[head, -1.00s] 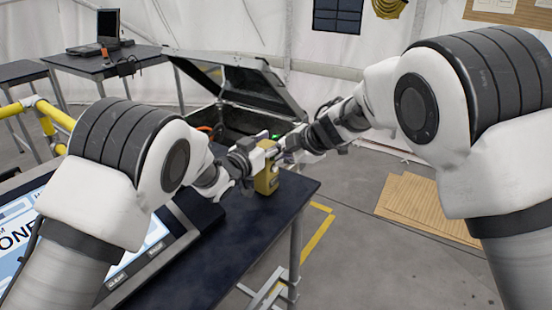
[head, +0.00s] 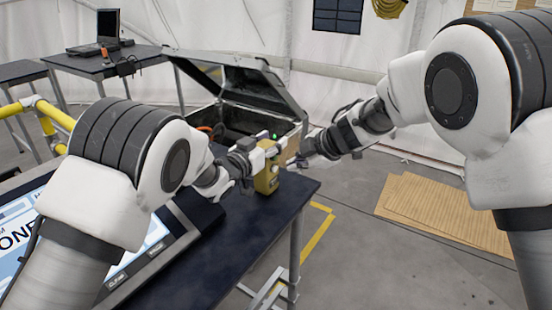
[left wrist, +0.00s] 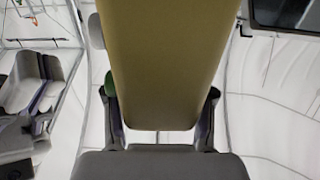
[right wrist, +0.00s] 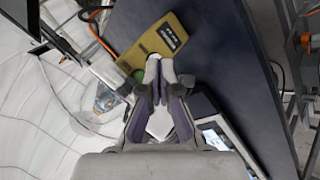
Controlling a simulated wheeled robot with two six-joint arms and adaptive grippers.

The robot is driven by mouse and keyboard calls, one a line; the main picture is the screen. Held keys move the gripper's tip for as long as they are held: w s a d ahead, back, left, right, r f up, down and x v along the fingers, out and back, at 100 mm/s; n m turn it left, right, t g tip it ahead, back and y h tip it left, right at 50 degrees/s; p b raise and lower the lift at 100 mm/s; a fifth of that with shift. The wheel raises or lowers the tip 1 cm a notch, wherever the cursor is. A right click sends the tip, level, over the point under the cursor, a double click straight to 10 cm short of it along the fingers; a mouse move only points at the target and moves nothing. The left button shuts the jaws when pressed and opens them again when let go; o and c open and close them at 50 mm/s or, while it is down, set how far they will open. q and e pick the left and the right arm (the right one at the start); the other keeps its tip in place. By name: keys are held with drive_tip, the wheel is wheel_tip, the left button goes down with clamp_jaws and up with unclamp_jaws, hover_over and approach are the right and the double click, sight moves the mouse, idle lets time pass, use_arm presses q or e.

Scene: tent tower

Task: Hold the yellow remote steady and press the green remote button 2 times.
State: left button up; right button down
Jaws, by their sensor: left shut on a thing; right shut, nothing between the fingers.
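The yellow remote (head: 267,176) is upright above the dark table's far corner. My left gripper (head: 258,160) is shut on it from the left; in the left wrist view the remote (left wrist: 165,65) stands between the two fingers. A green part, seemingly the button (left wrist: 109,86), shows at the remote's left edge there, partly behind a finger. My right gripper (head: 292,163) is shut and empty, just right of the remote with a small gap. In the right wrist view its closed fingertips (right wrist: 158,66) point toward the remote (right wrist: 158,40), near the green part (right wrist: 138,75).
A screen panel (head: 140,255) lies on the dark table (head: 235,240) at left. Cardboard sheets (head: 425,208) lie on the open floor at right.

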drive_tip(key=s+d, duration=0.2)
drive_tip(key=shift+d, duration=0.35)
idle(0.4)
use_arm(q)
drive_tip(key=o, duration=1.5)
